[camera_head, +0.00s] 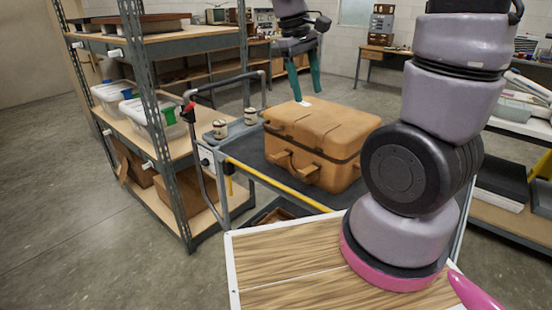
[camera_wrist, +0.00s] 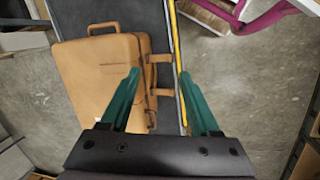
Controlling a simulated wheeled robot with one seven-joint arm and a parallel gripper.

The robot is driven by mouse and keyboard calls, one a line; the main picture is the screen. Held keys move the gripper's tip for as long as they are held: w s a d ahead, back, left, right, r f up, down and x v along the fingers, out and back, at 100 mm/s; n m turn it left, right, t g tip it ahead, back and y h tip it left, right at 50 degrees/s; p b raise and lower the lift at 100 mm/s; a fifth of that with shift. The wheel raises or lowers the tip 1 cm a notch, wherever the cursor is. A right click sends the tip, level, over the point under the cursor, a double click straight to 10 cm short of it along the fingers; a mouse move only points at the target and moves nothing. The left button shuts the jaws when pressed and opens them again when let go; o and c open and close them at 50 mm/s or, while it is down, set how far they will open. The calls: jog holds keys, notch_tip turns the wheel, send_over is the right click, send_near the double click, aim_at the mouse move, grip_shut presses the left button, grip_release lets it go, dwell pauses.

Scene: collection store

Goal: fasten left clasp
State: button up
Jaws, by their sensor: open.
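A tan case (camera_head: 315,130) lies with its lid down on the dark top of a cart. It fills the left half of the wrist view (camera_wrist: 95,75). A dark seam runs between lid and base. Strap-like tan parts (camera_head: 295,165) show on its front; two (camera_wrist: 158,58) stick out toward the yellow edge in the wrist view. I cannot tell which is the left clasp, or whether it is fastened. My gripper (camera_head: 306,95) hangs above and behind the case, its teal fingers apart and empty. In the wrist view the gripper (camera_wrist: 160,72) straddles the case's right side.
The cart (camera_head: 240,160) has a yellow front edge. Two small tins (camera_head: 221,129) stand left of the case. A metal shelf unit (camera_head: 150,110) with boxes is close on the left. A wood-patterned surface (camera_head: 285,265) lies in front. Open floor (camera_head: 80,220) is at left.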

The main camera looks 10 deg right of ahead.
jog(key=w+a+f+n+h, duration=0.3)
jog(key=f+n+h, duration=0.2)
jog(key=f, duration=0.2)
jog(key=w+a+f+n+h, duration=0.2)
jog(key=w+f+n+h, duration=0.25)
jog(key=f, duration=0.35)
jog(key=n+t+h, duration=0.3)
jog(key=n+t, duration=0.7)
jog(key=n, duration=0.1)
send_near(270, 161)
jog(key=x, duration=1.2)
jog(key=shift+w+d, duration=0.2)
jog(key=shift+d, duration=0.15)
grip_shut()
